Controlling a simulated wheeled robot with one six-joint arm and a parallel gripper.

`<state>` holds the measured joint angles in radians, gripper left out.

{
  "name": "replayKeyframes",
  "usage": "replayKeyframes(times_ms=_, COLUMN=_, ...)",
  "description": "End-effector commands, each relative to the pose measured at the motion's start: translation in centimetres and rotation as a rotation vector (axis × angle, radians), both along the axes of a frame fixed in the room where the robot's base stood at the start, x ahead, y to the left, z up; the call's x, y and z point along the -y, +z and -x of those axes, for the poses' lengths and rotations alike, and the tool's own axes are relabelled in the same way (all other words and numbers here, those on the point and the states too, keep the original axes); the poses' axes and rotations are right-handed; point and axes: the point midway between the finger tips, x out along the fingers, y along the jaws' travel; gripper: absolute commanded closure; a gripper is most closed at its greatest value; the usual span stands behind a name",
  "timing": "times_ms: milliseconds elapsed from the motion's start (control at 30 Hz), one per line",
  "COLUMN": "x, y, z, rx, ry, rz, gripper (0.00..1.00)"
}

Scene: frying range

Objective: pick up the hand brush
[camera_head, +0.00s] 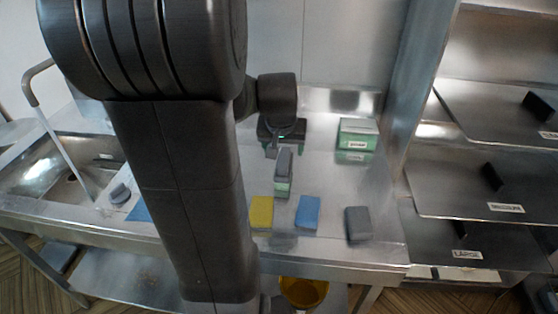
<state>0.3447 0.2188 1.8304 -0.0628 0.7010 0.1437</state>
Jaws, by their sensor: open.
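A grey-topped upright block with a green lower part (283,172) stands on the steel counter (335,190) in the middle; it may be the hand brush, but I cannot tell for sure. A small dark grey rounded item (120,193) lies near the sink at left and could also be a brush. My gripper (282,149) is open, just behind the upright block in the picture, with its fingertips pointing down. Whether it touches the block is unclear. My arm hides part of the counter to the left.
A yellow sponge (261,212), a blue sponge (308,212) and a grey block (358,223) line the counter's front. A green-and-white box (357,135) stands at the back right. A sink (65,172) is at left, steel shelves (470,185) at right, an amber bucket (304,292) below.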

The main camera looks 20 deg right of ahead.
Motion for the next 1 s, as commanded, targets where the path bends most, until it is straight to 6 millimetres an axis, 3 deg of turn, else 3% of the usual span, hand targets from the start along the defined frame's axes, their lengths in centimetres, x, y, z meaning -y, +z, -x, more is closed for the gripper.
replayKeyframes(times_ms=300, x=0.8, y=-4.9, z=-1.7, rx=-0.004, ry=-0.001, rz=-0.003, gripper=0.31)
replayKeyframes(times_ms=667, x=1.2, y=-6.8, z=-2.6, rx=-0.003, ry=-0.001, rz=-0.002, gripper=0.31)
replayKeyframes(times_ms=1000, x=1.9, y=-9.9, z=-4.5, rx=-0.005, ry=0.000, rz=-0.002, gripper=0.31)
